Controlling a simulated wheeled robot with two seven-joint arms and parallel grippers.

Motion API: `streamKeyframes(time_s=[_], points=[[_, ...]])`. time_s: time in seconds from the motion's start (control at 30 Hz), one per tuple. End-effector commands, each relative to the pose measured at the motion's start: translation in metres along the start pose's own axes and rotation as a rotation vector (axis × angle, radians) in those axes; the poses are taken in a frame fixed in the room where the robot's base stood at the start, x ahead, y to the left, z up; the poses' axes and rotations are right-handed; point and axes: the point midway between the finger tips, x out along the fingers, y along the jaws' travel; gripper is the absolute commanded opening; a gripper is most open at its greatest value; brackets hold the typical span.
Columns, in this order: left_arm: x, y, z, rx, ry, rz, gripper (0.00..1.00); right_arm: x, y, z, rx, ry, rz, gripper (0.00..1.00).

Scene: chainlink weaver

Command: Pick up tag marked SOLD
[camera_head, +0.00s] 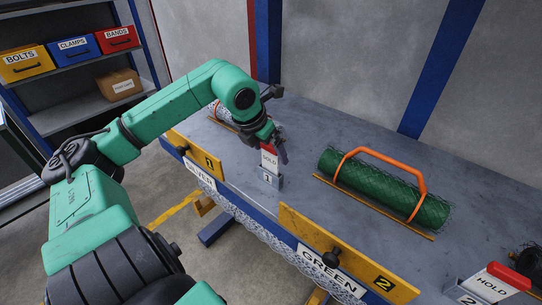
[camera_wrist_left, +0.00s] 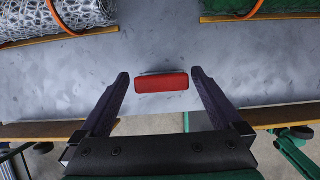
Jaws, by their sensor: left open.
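A red-and-white tag (camera_head: 269,160) stands upright in a small grey holder (camera_head: 269,178) marked 1 on the bench. Its small lettering ends in OLD; I cannot read the first letter surely. My left gripper (camera_head: 275,148) is right at the top of this tag. In the left wrist view the tag's red top (camera_wrist_left: 162,82) lies between the two open fingers of the left gripper (camera_wrist_left: 160,76), with a gap on each side. A second red-and-white tag (camera_head: 491,284), reading HOLD, stands in a holder marked 2 at the lower right. My right gripper is not in view.
A green mesh roll (camera_head: 375,183) with an orange handle lies on the grey bench (camera_head: 330,125). A silvery mesh roll (camera_wrist_left: 60,18) lies on the other side of the tag. Yellow boards numbered 1 (camera_head: 200,155) and 2 (camera_head: 340,252) line the front edge.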

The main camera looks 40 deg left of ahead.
Motion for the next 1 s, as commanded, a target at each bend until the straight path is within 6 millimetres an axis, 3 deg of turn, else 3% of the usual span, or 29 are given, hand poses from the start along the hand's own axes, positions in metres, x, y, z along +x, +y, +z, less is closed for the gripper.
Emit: streamKeyframes(time_s=[0.07,0.2,0.47,0.6,0.7,1.0], points=[[0.005,-0.001,0.005,0.004,0.006,0.006,1.0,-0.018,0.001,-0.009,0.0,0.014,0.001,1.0],[0.031,-0.001,0.002,0.003,0.006,0.006,1.0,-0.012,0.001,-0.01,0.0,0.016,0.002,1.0],[0.035,-0.002,0.004,-0.001,0.0,0.0,1.0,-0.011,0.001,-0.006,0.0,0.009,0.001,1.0],[0.034,-0.002,0.004,-0.001,0.0,0.0,0.46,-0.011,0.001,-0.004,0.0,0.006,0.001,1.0],[0.034,-0.002,0.004,0.0,0.0,0.0,0.16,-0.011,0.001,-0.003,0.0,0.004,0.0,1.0],[0.031,-0.002,0.005,0.0,-0.001,0.001,0.16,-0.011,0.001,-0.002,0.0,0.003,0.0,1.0]])
